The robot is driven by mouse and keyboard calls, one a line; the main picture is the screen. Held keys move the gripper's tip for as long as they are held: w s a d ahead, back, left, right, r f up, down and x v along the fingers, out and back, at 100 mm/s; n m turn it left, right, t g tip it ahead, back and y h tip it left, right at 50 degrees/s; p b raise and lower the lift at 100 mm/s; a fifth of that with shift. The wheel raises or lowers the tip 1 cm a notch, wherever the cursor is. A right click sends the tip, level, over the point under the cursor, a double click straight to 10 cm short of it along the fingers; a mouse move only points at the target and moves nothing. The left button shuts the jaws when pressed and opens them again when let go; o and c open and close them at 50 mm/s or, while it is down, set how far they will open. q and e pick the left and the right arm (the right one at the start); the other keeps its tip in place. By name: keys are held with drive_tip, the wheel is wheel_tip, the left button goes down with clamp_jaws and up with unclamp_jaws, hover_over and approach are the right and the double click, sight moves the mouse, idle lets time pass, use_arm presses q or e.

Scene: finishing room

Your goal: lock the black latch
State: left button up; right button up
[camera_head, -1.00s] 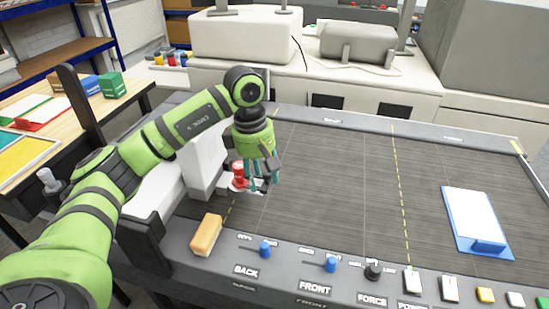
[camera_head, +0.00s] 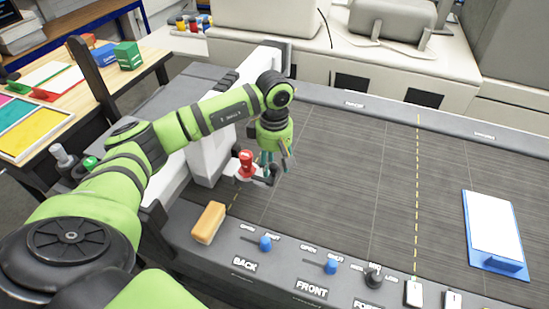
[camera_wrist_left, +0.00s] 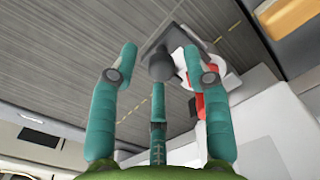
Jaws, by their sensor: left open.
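The black latch (camera_head: 272,177) is a small dark piece beside a red knob (camera_head: 246,163) at the front end of the white beam (camera_head: 205,158). In the left wrist view the latch shows as a dark plate with a rounded knob (camera_wrist_left: 161,66). My left gripper (camera_head: 274,164) is open, with its teal fingers pointing down just above and behind the latch. In the left wrist view the open fingers (camera_wrist_left: 160,75) spread around the latch's knob; I cannot tell whether any finger touches it. The fingers partly hide the latch in the head view. My right gripper is out of view.
A tan block (camera_head: 208,223) lies on the machine's front edge, near blue switches (camera_head: 265,243) and a black knob (camera_head: 373,276). A blue clipboard (camera_head: 493,235) lies at the right of the dark bed. The bed's middle (camera_head: 350,180) is clear.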

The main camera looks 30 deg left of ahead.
use_arm(q)
drive_tip(key=shift+s, duration=0.1)
clamp_jaws()
drive_tip(key=shift+a+f+b, duration=0.1)
drive_tip(key=shift+a+b, duration=0.2)
drive_tip(key=shift+a, duration=0.05)
drive_tip(key=shift+s+a+b, duration=0.2)
drive_tip(key=shift+a+b, duration=0.2)
drive_tip(key=shift+a, duration=0.25)
drive_tip(key=shift+s+a+b, duration=0.15)
drive_tip(key=shift+a+b, duration=0.25)
drive_tip(key=shift+a, duration=0.2)
drive_tip(key=shift+s+a, duration=0.1)
drive_tip(key=shift+a, duration=0.25)
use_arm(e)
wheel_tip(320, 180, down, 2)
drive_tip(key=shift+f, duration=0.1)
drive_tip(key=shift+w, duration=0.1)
